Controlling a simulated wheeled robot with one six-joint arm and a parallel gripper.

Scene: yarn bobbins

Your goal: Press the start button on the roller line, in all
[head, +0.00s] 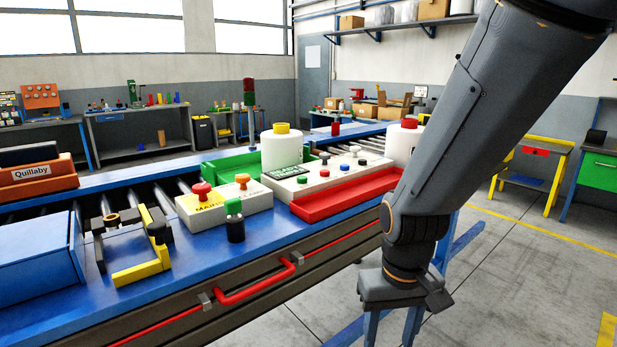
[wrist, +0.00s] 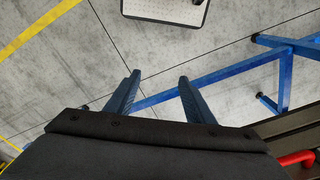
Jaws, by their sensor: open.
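A pale control panel (head: 322,178) on the roller line has several small buttons, among them a green button (head: 302,180), a blue button (head: 345,168) and a red button (head: 324,174). I cannot read which one is the start button.
White bobbins (head: 281,150) stand behind. A red rail (head: 255,287) runs along the line's front. Blue legs (wrist: 225,80) stand near my gripper.

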